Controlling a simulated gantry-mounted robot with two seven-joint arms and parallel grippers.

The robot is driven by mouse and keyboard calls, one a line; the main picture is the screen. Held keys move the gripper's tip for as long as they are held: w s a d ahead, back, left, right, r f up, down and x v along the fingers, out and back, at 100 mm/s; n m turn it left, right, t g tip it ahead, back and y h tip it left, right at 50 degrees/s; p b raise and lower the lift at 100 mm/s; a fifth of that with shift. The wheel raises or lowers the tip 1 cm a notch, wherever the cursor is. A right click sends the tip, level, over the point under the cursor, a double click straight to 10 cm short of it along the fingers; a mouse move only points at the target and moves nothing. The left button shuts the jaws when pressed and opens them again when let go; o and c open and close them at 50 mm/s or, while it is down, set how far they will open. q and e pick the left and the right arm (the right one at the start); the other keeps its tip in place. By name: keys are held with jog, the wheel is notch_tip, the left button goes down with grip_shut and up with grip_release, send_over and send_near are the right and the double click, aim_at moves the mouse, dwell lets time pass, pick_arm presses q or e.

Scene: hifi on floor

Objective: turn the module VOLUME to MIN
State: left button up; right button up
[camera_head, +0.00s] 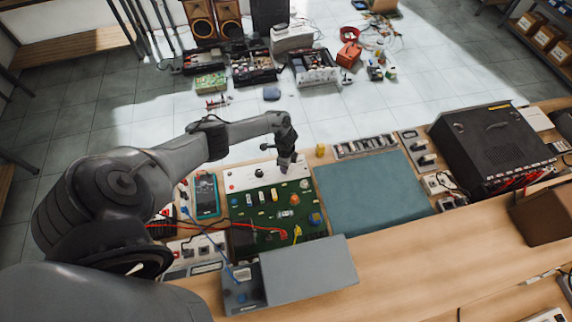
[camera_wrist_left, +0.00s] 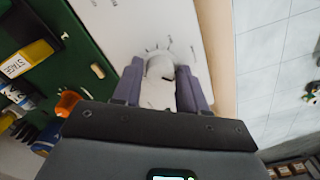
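The module (camera_head: 268,222) is a green circuit board with a white front panel (camera_head: 240,180) along its far edge, lying on the wooden bench. In the left wrist view a pale round knob (camera_wrist_left: 160,68) stands on the white panel, with tick marks around it. My left gripper (camera_head: 286,165) is over the right part of that panel. Its two purple-grey fingers (camera_wrist_left: 160,88) are on either side of the knob and appear to touch it. The knob's lower part and its pointer are hidden or unclear. The lettering is too small to read. My right gripper is not in view.
A red button (camera_head: 231,187) is at the panel's left end. A blue multimeter (camera_head: 206,196) lies left of the module, with red leads. A grey-green mat (camera_head: 370,190) lies to the right, and a grey box (camera_head: 308,268) stands in front.

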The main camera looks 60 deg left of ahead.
pick_arm(q)
jog(key=shift+o, duration=1.2)
notch_tip(320, 180, up, 11)
jog(key=p, duration=0.2)
jog(key=shift+f, duration=0.1)
